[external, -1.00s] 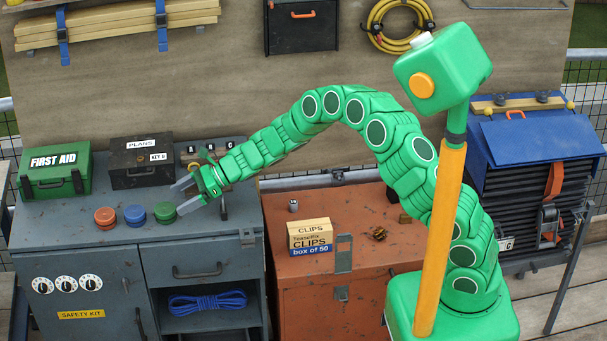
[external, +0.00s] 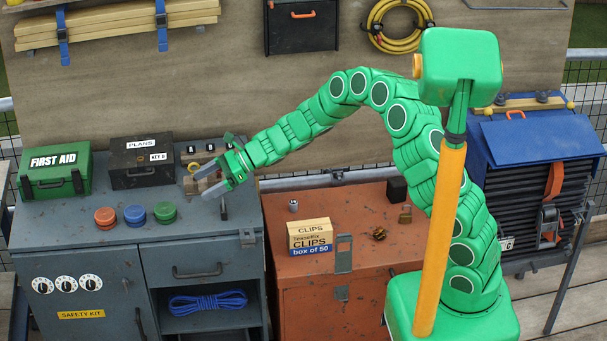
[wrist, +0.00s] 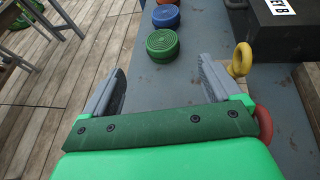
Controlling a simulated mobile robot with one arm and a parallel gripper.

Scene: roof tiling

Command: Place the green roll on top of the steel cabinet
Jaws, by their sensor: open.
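The green roll (external: 165,212) is a short ribbed disc lying flat on the top of the grey metal cabinet (external: 80,255). It is at the right end of a row with a blue disc (external: 136,214) and a red disc (external: 105,218). My gripper (external: 203,179) is open and empty over the cabinet's right part, right of and behind the green roll and apart from it. In the wrist view the green roll (wrist: 162,41) lies beyond the open fingertips.
A green first aid box (external: 55,173) and a black plans box (external: 141,165) stand at the cabinet's back. A yellow ring (wrist: 241,60) is close beside one finger. To the right is a rusty orange cabinet (external: 370,255) with a clips box (external: 310,238).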

